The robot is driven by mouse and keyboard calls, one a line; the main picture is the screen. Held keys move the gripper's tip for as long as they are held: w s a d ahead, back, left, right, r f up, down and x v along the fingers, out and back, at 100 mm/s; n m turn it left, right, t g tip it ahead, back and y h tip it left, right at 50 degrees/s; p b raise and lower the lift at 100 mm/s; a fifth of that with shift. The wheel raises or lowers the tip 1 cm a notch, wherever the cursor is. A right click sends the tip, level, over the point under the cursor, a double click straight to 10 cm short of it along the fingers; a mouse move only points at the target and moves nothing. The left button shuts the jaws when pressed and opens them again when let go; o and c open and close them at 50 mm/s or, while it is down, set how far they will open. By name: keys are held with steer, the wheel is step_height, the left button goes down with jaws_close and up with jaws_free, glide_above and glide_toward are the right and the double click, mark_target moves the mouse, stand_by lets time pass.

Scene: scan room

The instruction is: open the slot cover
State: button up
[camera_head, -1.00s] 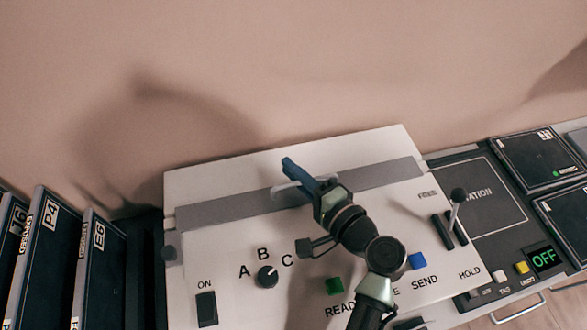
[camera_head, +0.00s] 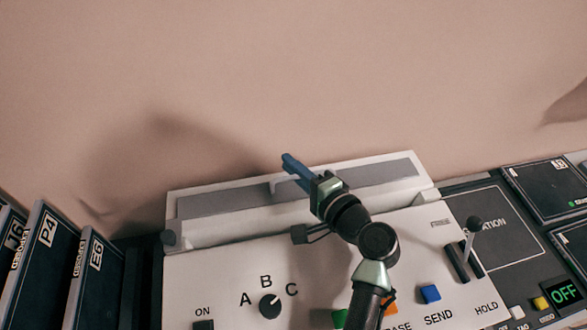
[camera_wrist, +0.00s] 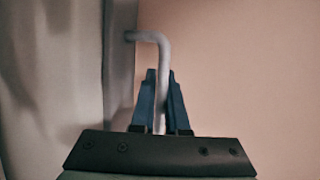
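The slot cover (camera_head: 225,201) is a light flap with a grey strip, along the back of the white control panel (camera_head: 215,270) in the head view. It stands tilted up from the panel, with a pale edge along its lower side. Its pale bent-bar handle (camera_wrist: 160,58) shows in the wrist view, running down between my blue fingers. My gripper (camera_head: 296,170) is at the middle of the cover in the head view, its fingers closed around the handle; it also shows in the wrist view (camera_wrist: 161,98). My fingers partly hide the handle in the head view.
An ABC knob (camera_head: 269,306), a blue button (camera_head: 430,293) and a lever (camera_head: 470,240) are on the panel. Black labelled cassettes (camera_head: 35,255) stand at the left. A plain wall (camera_head: 300,80) rises behind the cover.

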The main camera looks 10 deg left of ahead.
steer(key=shift+o, duration=0.7)
steer(key=b+v, duration=0.1)
steer(key=v, duration=1.2)
steer(key=shift+f, duration=0.1)
